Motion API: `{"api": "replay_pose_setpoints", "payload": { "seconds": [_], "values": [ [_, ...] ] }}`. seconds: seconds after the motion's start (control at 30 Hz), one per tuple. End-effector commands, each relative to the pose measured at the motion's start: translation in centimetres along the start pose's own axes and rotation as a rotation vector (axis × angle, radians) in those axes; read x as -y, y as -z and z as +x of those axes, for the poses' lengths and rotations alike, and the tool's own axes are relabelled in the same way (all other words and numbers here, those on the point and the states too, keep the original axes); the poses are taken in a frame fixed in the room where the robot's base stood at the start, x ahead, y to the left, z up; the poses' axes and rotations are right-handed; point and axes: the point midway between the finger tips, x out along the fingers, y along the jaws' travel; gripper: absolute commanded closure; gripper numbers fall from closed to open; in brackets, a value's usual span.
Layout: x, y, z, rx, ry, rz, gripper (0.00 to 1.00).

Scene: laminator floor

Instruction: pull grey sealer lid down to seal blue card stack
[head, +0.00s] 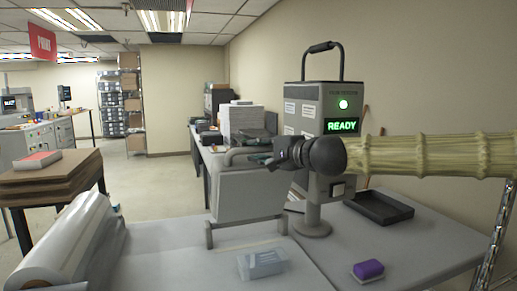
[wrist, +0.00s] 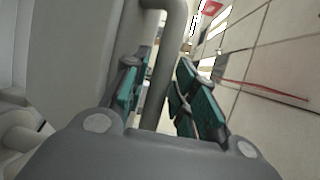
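The grey sealer lid (head: 248,194) stands raised, as an upright panel above the work table. A grey tubular handle (head: 240,153) runs along its top. My gripper (head: 268,161) is at the handle's right end, reaching in from the right. In the wrist view, the grey bar (wrist: 168,55) passes between the teal-padded fingers of my gripper (wrist: 160,80). The fingers are apart, with a clear gap between the bar and the right finger. A pale blue block, apparently the card stack (head: 262,263), lies on the table in front of the lid, apart from it.
A grey machine with a green READY display (head: 342,126) stands behind my gripper. A black tray (head: 378,207) and a purple block (head: 368,268) are on the table at right. A large film roll (head: 75,240) lies at left. Bare table surrounds the blue block.

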Motion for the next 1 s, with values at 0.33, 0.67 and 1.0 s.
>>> {"api": "replay_pose_setpoints", "payload": {
  "seconds": [0.33, 0.67, 1.0],
  "values": [
    [0.00, -0.02, 0.61, 0.000, 0.001, 0.000, 0.73],
    [-0.02, -0.01, 0.60, 0.000, 0.000, 0.000, 1.00],
    [-0.38, 0.21, 0.64, 0.000, 0.007, -0.002, 1.00]
  ]
}}
